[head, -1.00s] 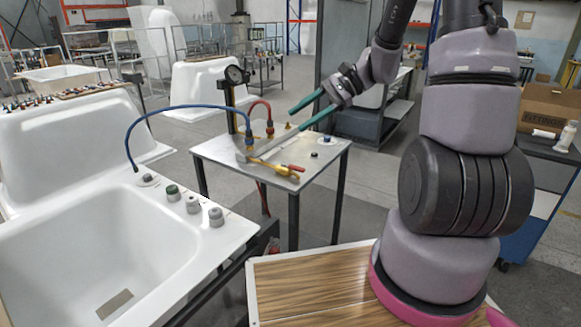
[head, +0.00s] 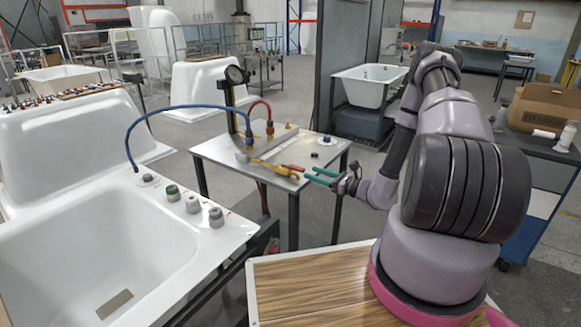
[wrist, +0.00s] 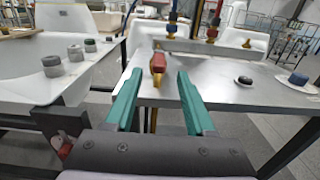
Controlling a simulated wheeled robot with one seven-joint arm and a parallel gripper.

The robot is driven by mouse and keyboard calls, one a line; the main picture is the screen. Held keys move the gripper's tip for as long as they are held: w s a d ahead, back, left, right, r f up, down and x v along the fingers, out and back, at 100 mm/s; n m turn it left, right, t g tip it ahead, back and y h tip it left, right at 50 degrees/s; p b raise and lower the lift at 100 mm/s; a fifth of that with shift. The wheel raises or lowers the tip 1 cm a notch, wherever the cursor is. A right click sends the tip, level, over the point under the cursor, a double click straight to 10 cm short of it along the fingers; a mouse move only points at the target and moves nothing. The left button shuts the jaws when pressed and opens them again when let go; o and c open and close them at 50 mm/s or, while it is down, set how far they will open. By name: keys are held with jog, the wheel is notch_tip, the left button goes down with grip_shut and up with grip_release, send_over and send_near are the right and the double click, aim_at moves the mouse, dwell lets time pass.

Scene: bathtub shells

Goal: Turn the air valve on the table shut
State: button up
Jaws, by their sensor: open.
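The air valve (head: 282,170) is a yellow brass body with a red lever (head: 296,168), lying near the front edge of the grey metal table (head: 225,152). In the wrist view the red lever (wrist: 158,62) appears ahead, between the two fingertips, with brass below it. My gripper (head: 309,173) has two teal fingers, spread apart with nothing between them. It is just right of the valve, pointing left toward it. In the wrist view the gripper (wrist: 160,76) frames the lever; whether they touch is unclear, but a small gap seems to remain.
A blue hose (head: 185,106), a red hose (head: 262,102) and a gauge (head: 235,74) stand behind the valve. A dark knob (head: 314,155) and a blue-topped knob (head: 327,141) sit on the table's right. A white tub (head: 100,250) with several fittings is at left.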

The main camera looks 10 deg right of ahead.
aim_at(286, 164)
jog(key=x, duration=1)
jog(key=shift+w+a, duration=0.15)
jog(key=shift+a, duration=0.05)
grip_shut()
dwell(1.1)
